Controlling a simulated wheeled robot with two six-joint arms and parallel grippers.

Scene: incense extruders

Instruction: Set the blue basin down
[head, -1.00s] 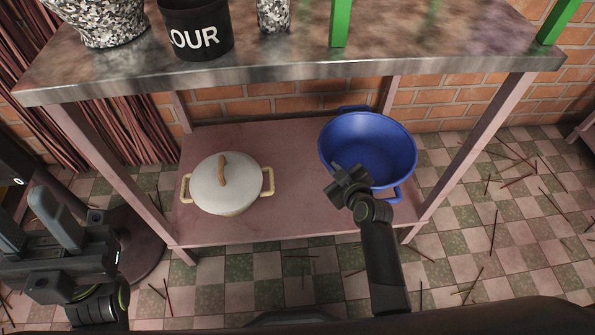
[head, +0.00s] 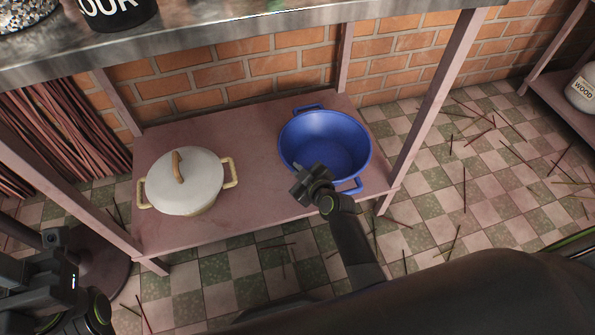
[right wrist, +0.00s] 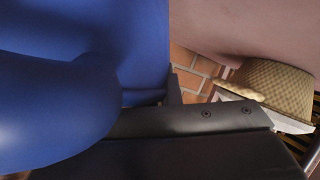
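The blue basin (head: 325,143) sits upright on the lower shelf (head: 245,190), to the right of the lidded pot, with one handle at the back and one at the front right. My right gripper (head: 306,181) is at the basin's front-left rim and overlaps it. In the right wrist view the basin's blue wall (right wrist: 60,80) fills the left, close to a dark finger (right wrist: 190,118). Whether the fingers pinch the rim is hidden. My left gripper (head: 35,262) is at the lower left, away from the basin, partly cut off; its fingers look apart and empty.
A white pot (head: 186,182) with tan handles stands on the shelf's left half. The table's metal top (head: 230,38) overhangs the shelf, and a table leg (head: 430,100) stands right of the basin. Incense sticks lie scattered on the checkered floor (head: 450,200).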

